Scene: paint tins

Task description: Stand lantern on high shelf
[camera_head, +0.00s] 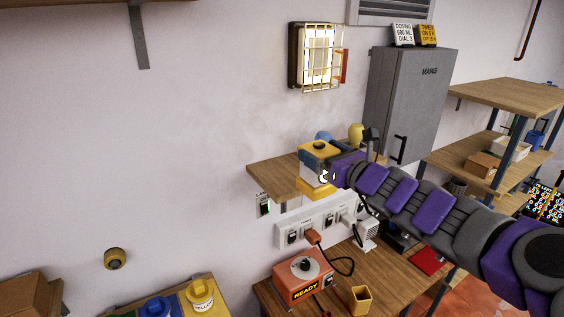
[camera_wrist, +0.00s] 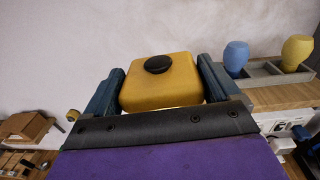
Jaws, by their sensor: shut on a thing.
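The lantern (camera_head: 316,187) has a yellow top and base and is in my gripper (camera_head: 322,164), in front of the small wall shelf (camera_head: 268,178). In the wrist view the lantern (camera_wrist: 160,88) shows its yellow top with a black knob, between the two blue fingers of my gripper (camera_wrist: 160,80). The fingers are shut on it, and it looks about upright. Its lower part is hidden in the wrist view. Another, higher shelf (camera_head: 95,4) shows only its underside at the top left, with a grey bracket.
A blue vase (camera_wrist: 236,57) and a yellow vase (camera_wrist: 297,52) stand in a grey tray on the wall shelf. A caged lamp (camera_head: 318,55) hangs above, left of a grey cabinet (camera_head: 408,100). Below are sockets (camera_head: 320,222) and a red READY box (camera_head: 303,279).

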